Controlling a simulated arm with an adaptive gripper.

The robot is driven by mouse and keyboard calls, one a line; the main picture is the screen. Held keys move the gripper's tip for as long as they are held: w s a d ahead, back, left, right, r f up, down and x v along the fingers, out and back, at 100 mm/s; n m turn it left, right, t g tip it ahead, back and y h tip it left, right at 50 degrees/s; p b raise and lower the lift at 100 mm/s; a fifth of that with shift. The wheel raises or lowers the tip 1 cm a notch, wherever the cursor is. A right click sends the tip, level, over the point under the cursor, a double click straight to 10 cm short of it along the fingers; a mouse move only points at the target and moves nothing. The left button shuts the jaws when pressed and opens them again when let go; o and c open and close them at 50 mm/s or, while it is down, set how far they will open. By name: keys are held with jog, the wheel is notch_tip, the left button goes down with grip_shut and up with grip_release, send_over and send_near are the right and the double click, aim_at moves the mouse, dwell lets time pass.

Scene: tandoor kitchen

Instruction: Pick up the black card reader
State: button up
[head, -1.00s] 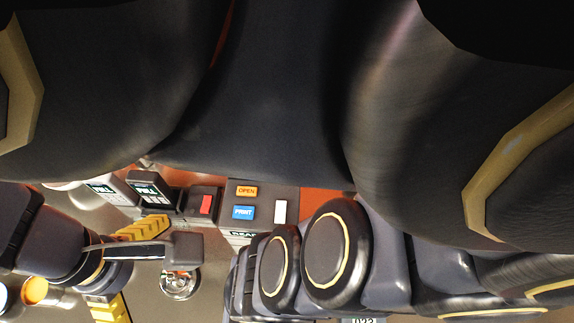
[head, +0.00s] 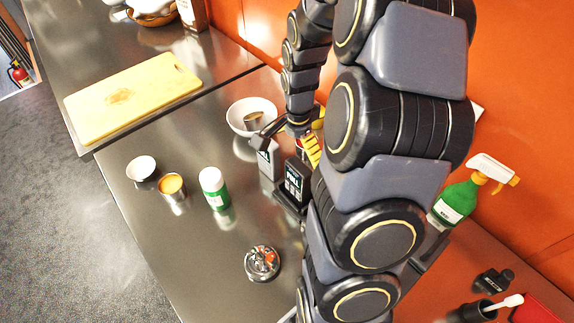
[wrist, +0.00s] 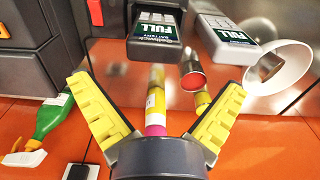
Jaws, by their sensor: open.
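A black card reader (head: 293,185) stands on the steel counter beside my arm in the head view. A pale grey one (head: 267,163) stands just left of it. In the head view my gripper (head: 311,145) is partly hidden, behind the readers and close to the wall side.
A white bowl (head: 247,117) is near the readers. A green spray bottle (head: 457,203) stands right of my arm. The front counter holds a green-and-white shaker (head: 213,188).

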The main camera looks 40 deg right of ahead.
aim_at(299, 166)
jog(key=f, duration=0.7)
jog(key=shift+s+f, duration=0.3)
jog(key=shift+f, duration=0.1)
jog(key=c, duration=1)
